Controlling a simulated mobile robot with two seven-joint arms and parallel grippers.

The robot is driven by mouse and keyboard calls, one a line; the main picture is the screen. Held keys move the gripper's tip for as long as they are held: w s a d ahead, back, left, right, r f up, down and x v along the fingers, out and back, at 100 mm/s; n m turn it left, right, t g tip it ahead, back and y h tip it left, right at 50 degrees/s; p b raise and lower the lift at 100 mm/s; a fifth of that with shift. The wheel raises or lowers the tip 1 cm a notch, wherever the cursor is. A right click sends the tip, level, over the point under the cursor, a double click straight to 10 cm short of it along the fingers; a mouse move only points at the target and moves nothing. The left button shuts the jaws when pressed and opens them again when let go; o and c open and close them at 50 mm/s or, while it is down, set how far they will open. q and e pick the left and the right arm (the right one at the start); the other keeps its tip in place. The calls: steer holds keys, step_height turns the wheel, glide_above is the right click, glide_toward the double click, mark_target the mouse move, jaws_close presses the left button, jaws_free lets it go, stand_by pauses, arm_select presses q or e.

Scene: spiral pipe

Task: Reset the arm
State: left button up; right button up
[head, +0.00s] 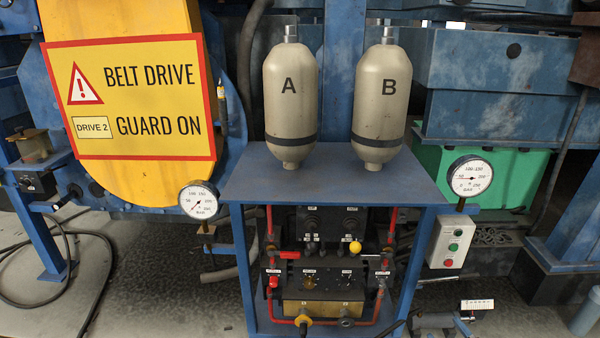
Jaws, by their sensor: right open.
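A small dark grey and blue-grey shape at the bottom edge, right of the blue stand, seems to be my right gripper (434,321). It is small, partly cut off by the frame, and low beside the stand's right leg. I see nothing held in it. My left gripper is not in view. The blue stand (330,188) carries two beige cylinders, marked A (290,110) and B (382,108), both upright. Under its top is a dark valve panel (325,225) with red pipes, a yellow knob (355,248) and a brass block (322,304).
Round gauges stand left (199,200) and right (469,180) of the stand. A button box (450,243) hangs at right. A yellow guard with a warning sign (130,98) is at left. Black cable (65,265) lies on the floor. A small white scale (477,305) is at lower right.

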steer(key=d+r+n+g, duration=0.1)
steer(key=d+n, duration=0.2)
steer(key=d, duration=0.3)
steer(key=s+a+f+m+g+h, duration=0.1)
steer(key=s+a+f+m+g, duration=0.15)
steer(key=s, duration=0.45)
steer(key=s+a+f+m+g+h, duration=0.1)
steer(key=s+a+f+g+h, duration=0.2)
steer(key=s, duration=0.4)
steer(key=s+a+f+m+g, duration=0.1)
steer(key=s+a+f+g, duration=0.2)
steer(key=s, duration=0.4)
steer(key=a+r+m+t, duration=0.15)
steer(key=a+m, duration=0.45)
steer(key=a, duration=0.6)
arm_select(q)
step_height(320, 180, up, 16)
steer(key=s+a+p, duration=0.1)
steer(key=p, duration=2)
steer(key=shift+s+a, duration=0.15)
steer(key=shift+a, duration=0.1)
arm_select(e)
step_height(320, 180, up, 15)
steer(key=d, duration=0.1)
steer(key=shift+s+d+n, duration=0.15)
steer(key=shift+n, duration=0.2)
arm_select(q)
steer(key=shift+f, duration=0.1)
